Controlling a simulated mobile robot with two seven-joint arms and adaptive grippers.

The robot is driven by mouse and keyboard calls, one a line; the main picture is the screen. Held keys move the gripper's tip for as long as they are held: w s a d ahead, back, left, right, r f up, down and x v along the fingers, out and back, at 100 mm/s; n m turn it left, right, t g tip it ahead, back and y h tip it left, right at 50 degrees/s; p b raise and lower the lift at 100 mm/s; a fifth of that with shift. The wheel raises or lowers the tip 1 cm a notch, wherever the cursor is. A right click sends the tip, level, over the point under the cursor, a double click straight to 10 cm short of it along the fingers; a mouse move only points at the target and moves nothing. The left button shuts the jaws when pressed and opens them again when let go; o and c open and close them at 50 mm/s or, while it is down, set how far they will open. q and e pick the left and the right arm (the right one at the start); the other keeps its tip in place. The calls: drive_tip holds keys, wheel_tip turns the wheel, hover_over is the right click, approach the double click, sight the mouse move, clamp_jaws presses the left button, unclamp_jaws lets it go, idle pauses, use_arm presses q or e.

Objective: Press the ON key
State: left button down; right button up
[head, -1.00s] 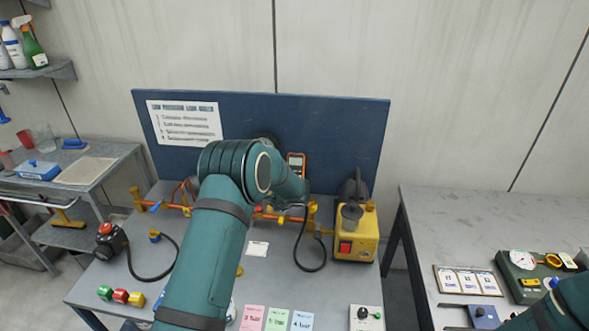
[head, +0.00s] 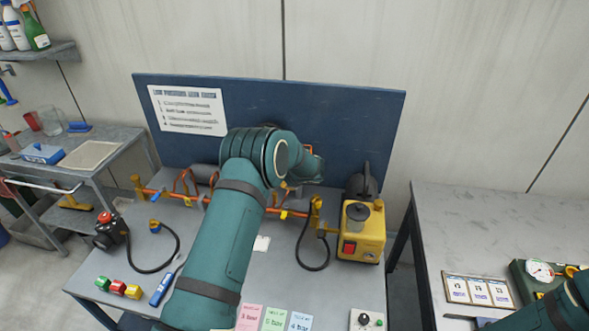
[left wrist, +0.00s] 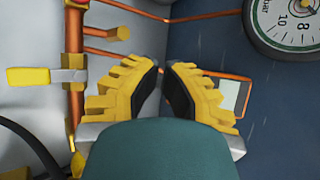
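No key marked ON can be read in these frames. An orange-edged handheld meter with a pale screen (left wrist: 229,96) is at the blue board in the left wrist view, partly covered by a fingertip; in the head view my left arm hides it. My left gripper (left wrist: 163,70) has its yellow fingers drawn nearly together, with a slim gap and nothing between them. Its tips appear just left of the meter; the distance to it is unclear. The gripper is hidden behind my arm in the head view. My right gripper is out of view.
Orange pipework (head: 290,213) with yellow fittings runs along the bench before the blue board (head: 350,120). A pressure gauge (left wrist: 290,18) is beyond the tips. A yellow pump box (head: 361,235) with a red switch stands right. A small control box (head: 366,320) is at the front.

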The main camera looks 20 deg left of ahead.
use_arm(q)
drive_tip(key=w+a+f+b, duration=0.1)
drive_tip(key=w+f+b, duration=0.1)
drive_tip(key=w, duration=0.3)
drive_tip(key=shift+w+a+f+b, duration=0.3)
drive_tip(key=shift+w+f, duration=0.05)
drive_tip(key=shift+f, duration=0.25)
idle(1.1)
drive_tip(key=shift+w+f+b, duration=0.2)
drive_tip(key=shift+w+b, duration=0.15)
drive_tip(key=shift+b, duration=0.35)
drive_tip(key=shift+w+a+f+b, duration=0.1)
drive_tip(key=shift+w+a+b, duration=0.1)
drive_tip(key=shift+b, duration=0.3)
idle(0.4)
drive_tip(key=shift+d, duration=0.1)
drive_tip(key=shift+s+d+r, duration=0.15)
drive_tip(key=shift+s+r, duration=0.15)
drive_tip(key=shift+s, duration=0.25)
